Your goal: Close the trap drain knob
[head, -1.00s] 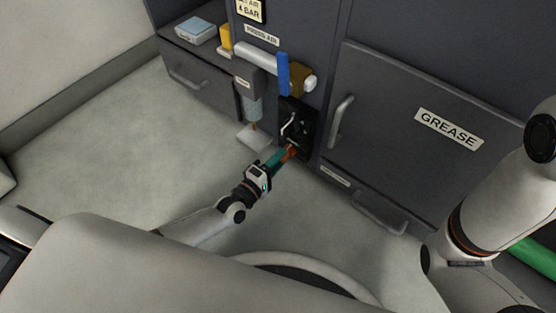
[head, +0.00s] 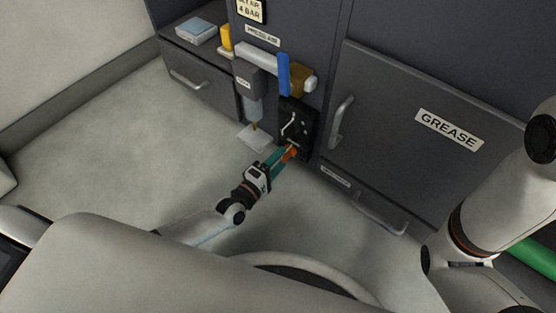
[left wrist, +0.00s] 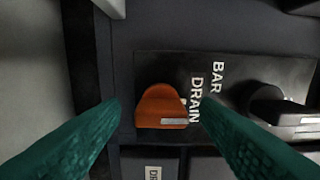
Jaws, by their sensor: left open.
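The orange drain knob (left wrist: 162,107) sits on a dark panel beside the printed word DRAIN in the left wrist view. It has a pale mark on its lower right edge. In the head view the knob (head: 291,150) is small at the low front of the cabinet. My left gripper (head: 281,158) reaches it from the lower left. Its teal fingers are open, one on each side of the knob in the left wrist view, with gaps showing. I cannot tell how deep the fingers are around it. My right gripper is out of view.
A black lever (left wrist: 273,105) is on the same panel, to the right of the knob. A blue handle (head: 283,74) on a pale pipe (head: 258,56) is above the panel. A filter bowl (head: 254,108) hangs to the left. The GREASE door (head: 400,120) is to the right.

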